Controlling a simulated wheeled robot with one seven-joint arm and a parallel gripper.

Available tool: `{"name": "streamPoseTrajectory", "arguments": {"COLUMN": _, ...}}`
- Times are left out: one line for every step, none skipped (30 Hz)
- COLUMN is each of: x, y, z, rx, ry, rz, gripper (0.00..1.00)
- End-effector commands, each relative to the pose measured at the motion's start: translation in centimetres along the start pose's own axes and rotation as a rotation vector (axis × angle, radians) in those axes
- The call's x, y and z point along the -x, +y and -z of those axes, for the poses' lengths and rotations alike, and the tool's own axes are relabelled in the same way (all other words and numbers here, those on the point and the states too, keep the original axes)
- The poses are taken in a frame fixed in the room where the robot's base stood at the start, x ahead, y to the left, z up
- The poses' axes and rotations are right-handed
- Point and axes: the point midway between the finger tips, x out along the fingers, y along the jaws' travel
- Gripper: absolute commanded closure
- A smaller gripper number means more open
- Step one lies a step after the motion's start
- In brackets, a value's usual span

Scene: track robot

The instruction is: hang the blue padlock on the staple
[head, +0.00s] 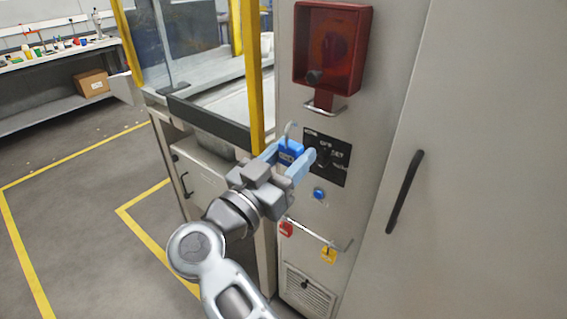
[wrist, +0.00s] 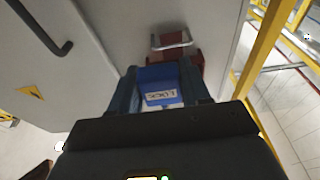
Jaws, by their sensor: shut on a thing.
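My gripper (head: 290,158) is shut on the blue padlock (head: 290,150), with light blue fingers on either side of its body. The padlock is upright, its open-looking metal shackle pointing up. In the wrist view the padlock (wrist: 160,85) shows a pale label between the dark fingers. The staple (head: 325,108) is a metal loop below the red box (head: 333,50) on the grey cabinet. It also shows in the wrist view (wrist: 171,40), beyond the padlock. In the head view the padlock is below and left of the staple, apart from it.
A black panel with a rotary switch (head: 338,160) and a blue button (head: 319,193) are on the cabinet. Below, a rail (head: 315,232) holds a red padlock (head: 286,229) and a yellow one (head: 329,255). A yellow post (head: 252,80) stands left; a door handle (head: 405,192) is right.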

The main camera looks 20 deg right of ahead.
Motion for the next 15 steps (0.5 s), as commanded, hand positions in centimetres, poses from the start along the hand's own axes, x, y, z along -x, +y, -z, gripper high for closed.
{"name": "streamPoseTrajectory", "arguments": {"x": -0.4, "y": 0.0, "z": -0.2, "rx": -0.001, "ry": 0.0, "rz": -0.002, "gripper": 0.85}}
{"name": "streamPoseTrajectory", "arguments": {"x": -0.6, "y": 0.1, "z": -0.2, "rx": -0.001, "ry": 0.001, "rz": -0.002, "gripper": 0.85}}
{"name": "streamPoseTrajectory", "arguments": {"x": -0.9, "y": 0.1, "z": -0.3, "rx": -0.001, "ry": 0.0, "rz": -0.002, "gripper": 0.85}}
{"name": "streamPoseTrajectory", "arguments": {"x": -1.1, "y": 0.1, "z": -0.3, "rx": -0.001, "ry": 0.0, "rz": -0.002, "gripper": 0.85}}
{"name": "streamPoseTrajectory", "arguments": {"x": -1.3, "y": 0.1, "z": -0.4, "rx": -0.001, "ry": 0.0, "rz": -0.002, "gripper": 0.85}}
{"name": "streamPoseTrajectory", "arguments": {"x": -1.6, "y": 0.1, "z": -0.4, "rx": -0.001, "ry": 0.001, "rz": -0.002, "gripper": 0.85}}
{"name": "streamPoseTrajectory", "arguments": {"x": -1.8, "y": 0.1, "z": -0.5, "rx": -0.002, "ry": 0.001, "rz": -0.001, "gripper": 0.85}}
{"name": "streamPoseTrajectory", "arguments": {"x": -2.0, "y": 0.1, "z": -0.6, "rx": -0.002, "ry": 0.0, "rz": -0.001, "gripper": 0.85}}
{"name": "streamPoseTrajectory", "arguments": {"x": -2.3, "y": 0.1, "z": -0.6, "rx": -0.002, "ry": 0.0, "rz": -0.002, "gripper": 0.85}}
{"name": "streamPoseTrajectory", "arguments": {"x": -2.5, "y": 0.1, "z": -0.7, "rx": -0.002, "ry": 0.0, "rz": -0.002, "gripper": 0.85}}
{"name": "streamPoseTrajectory", "arguments": {"x": -2.7, "y": 0.1, "z": -0.7, "rx": -0.002, "ry": 0.0, "rz": -0.002, "gripper": 0.85}}
{"name": "streamPoseTrajectory", "arguments": {"x": -3.0, "y": 0.0, "z": -0.8, "rx": -0.002, "ry": 0.0, "rz": -0.001, "gripper": 0.85}}
{"name": "streamPoseTrajectory", "arguments": {"x": -3.2, "y": 0.0, "z": -0.8, "rx": -0.002, "ry": 0.0, "rz": -0.001, "gripper": 0.85}}
{"name": "streamPoseTrajectory", "arguments": {"x": -3.4, "y": 0.0, "z": -0.8, "rx": -0.002, "ry": 0.0, "rz": -0.001, "gripper": 0.85}}
{"name": "streamPoseTrajectory", "arguments": {"x": -3.7, "y": 0.0, "z": -0.9, "rx": -0.002, "ry": 0.0, "rz": -0.001, "gripper": 0.85}}
